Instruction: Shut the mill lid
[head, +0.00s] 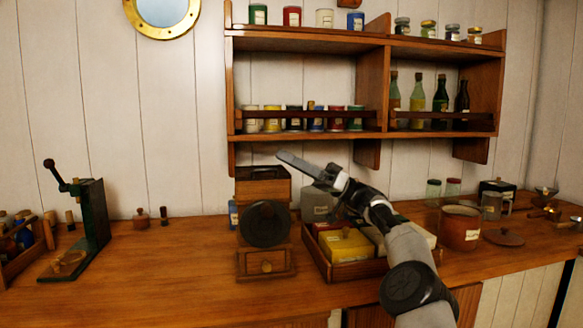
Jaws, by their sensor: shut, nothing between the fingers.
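The mill (265,262) is a wooden box on the counter, left of the middle in the head view. It has a round black wheel (265,223) on its front and a small drawer with a knob below. Its upper wooden box (263,190) has a dark top; I cannot tell whether that is the lid or the open inside. My gripper (282,155) is shut and empty. Its fingertips point left and appear above the right part of the mill's top, apart from it in the picture. The gap in depth is unclear.
A wooden tray (335,274) with yellow and pale packs stands right of the mill, under my arm. A copper pot (459,228) is further right. A shelf (310,44) hangs above. A green press (90,225) stands left; the counter between it and the mill is mostly clear.

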